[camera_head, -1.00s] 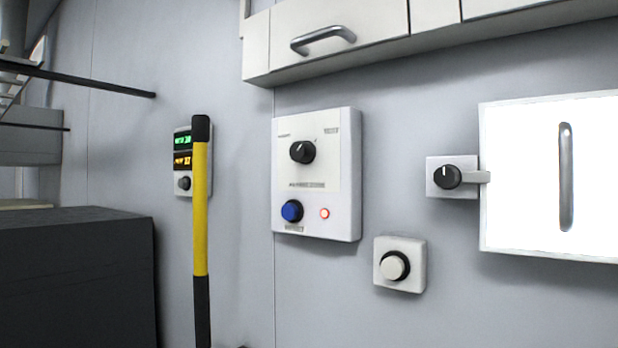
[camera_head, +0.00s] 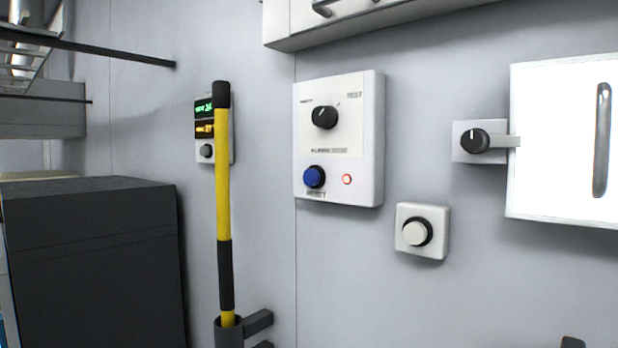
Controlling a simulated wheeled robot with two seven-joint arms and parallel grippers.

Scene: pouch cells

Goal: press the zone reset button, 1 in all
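A white wall panel (camera_head: 370,140) carries a black knob (camera_head: 324,117), a blue round button (camera_head: 314,177) and a small lit red lamp (camera_head: 347,179). The lettering under the blue button is blurred but looks like "RESET". A separate small white box (camera_head: 437,214) to the lower right holds a pale round button (camera_head: 416,233) with a black collar. It has no readable label. Neither of my grippers shows in the head view.
A yellow and black pole (camera_head: 223,190) stands in a dark holder left of the panel, partly covering a display unit (camera_head: 205,150). A dark cabinet (camera_head: 95,270) is at left. A knob latch (camera_head: 474,141) adjoins a white door (camera_head: 560,140). A cupboard (camera_head: 400,15) overhangs above.

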